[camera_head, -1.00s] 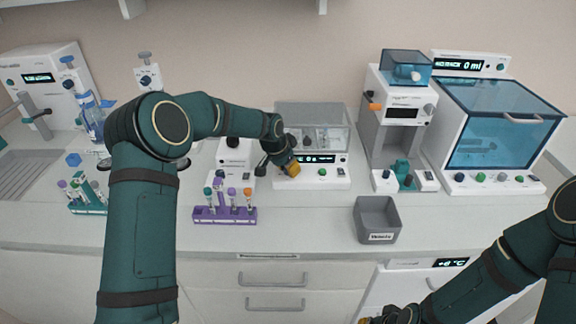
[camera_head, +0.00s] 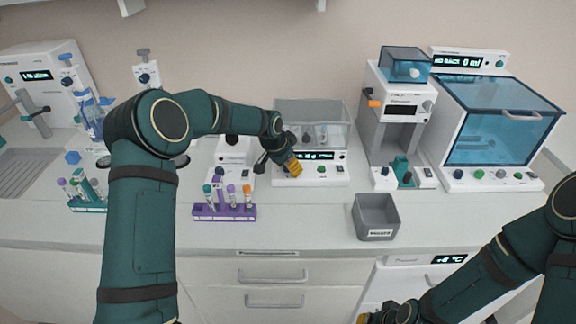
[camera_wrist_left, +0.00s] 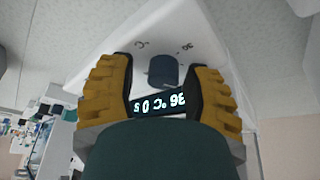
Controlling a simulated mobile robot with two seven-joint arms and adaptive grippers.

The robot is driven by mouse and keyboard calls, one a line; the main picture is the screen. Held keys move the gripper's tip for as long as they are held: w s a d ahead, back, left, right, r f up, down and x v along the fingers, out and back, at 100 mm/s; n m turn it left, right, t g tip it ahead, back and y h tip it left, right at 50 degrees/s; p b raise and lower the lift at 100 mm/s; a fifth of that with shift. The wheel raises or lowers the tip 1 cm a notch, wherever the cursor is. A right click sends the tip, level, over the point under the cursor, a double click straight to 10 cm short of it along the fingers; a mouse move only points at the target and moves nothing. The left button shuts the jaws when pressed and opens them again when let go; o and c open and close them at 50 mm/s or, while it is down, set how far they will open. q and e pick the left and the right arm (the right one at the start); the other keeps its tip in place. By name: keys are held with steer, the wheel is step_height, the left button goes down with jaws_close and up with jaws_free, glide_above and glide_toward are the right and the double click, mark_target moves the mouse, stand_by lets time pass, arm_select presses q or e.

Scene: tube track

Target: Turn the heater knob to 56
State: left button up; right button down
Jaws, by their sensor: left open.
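The heater (camera_head: 338,178) is a white box with a clear-lidded top and a small lit display (camera_head: 320,156), behind the middle of the counter. In the left wrist view, its dark blue knob (camera_wrist_left: 163,71) stands on the white panel between the yellow fingertips of my left gripper (camera_wrist_left: 160,84). The fingers are open, with gaps on both sides of the knob. The display (camera_wrist_left: 158,104) appears upside down there and seems to read 36 °C. In the head view, my left gripper (camera_head: 292,167) covers the knob at the heater's front left. My right gripper (camera_head: 388,316) is at the bottom edge, partly cut off.
A purple rack (camera_head: 224,212) of tubes stands in front of the heater to the left. A grey bin (camera_head: 376,217) sits to the right. A tall white dispenser (camera_head: 370,150) and a blue-windowed machine (camera_head: 500,125) are further right. The counter between rack and bin is clear.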

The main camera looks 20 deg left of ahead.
arm_select(q)
steer(key=shift+w+a+r, duration=0.1)
steer(key=shift+a+r, duration=0.05)
steer(key=shift+a+r, duration=0.1)
steer(key=shift+r, duration=0.15)
steer(key=shift+s+v, duration=0.15)
steer(key=shift+v, duration=1.7)
steer(key=shift+s+v, duration=0.15)
steer(key=shift+v, duration=1.65)
steer(key=shift+f, duration=0.1)
